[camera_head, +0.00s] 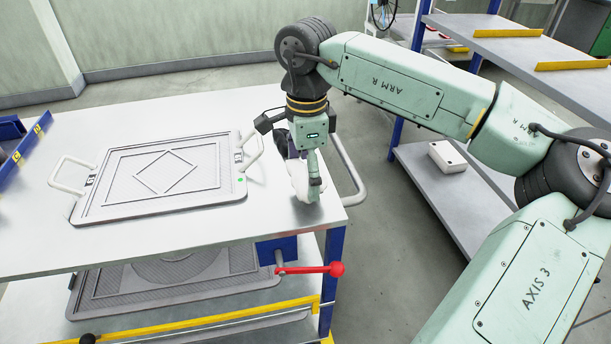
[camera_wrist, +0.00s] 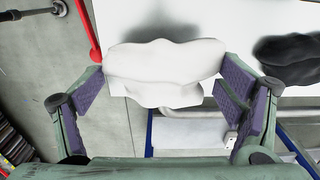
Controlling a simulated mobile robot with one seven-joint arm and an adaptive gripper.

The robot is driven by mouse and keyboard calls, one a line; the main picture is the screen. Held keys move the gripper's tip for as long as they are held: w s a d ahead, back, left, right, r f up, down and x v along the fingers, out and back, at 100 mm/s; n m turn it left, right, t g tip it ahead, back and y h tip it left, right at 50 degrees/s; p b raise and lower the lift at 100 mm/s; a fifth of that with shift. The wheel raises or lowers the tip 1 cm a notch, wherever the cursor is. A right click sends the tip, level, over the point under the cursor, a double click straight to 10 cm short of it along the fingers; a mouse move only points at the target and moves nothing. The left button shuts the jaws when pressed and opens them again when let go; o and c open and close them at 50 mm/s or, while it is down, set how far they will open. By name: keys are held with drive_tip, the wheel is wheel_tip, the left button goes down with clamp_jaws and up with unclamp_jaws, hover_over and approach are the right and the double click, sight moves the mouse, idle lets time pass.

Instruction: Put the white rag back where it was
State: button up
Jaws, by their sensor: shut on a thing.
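The white rag (camera_head: 298,177) is a soft, crumpled cloth at the right end of the metal table top (camera_head: 205,232), near its front right corner. My gripper (camera_head: 308,186) is over it, pointing down, and partly hides it in the head view. In the wrist view the white rag (camera_wrist: 165,68) spans the space between the two purple-padded fingers of my gripper (camera_wrist: 168,98), which is shut on it. I cannot tell whether the rag touches the table or hangs just above it.
A framed grey plate (camera_head: 165,175) with white handles lies left of my gripper. A dark, crumpled thing (camera_wrist: 288,58) lies beside the rag. A red-knobbed lever (camera_head: 335,269) sticks out below the table's right end. Shelves (camera_head: 500,50) stand at the right.

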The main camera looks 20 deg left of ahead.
sight(305, 182)
drive_tip(key=shift+w+a, duration=0.15)
drive_tip(key=shift+w, duration=0.1)
drive_tip(key=shift+w+a+f, duration=0.1)
drive_tip(key=shift+w+f, duration=0.1)
drive_tip(key=shift+f+p, duration=0.6)
drive_tip(key=shift+f, duration=1)
drive_tip(key=shift+f, duration=0.1)
drive_tip(key=o, duration=0.8)
drive_tip(key=shift+o, duration=0.2)
wheel_tip(305, 182, up, 12)
drive_tip(key=shift+r+b, duration=0.15)
drive_tip(key=shift+b, duration=0.45)
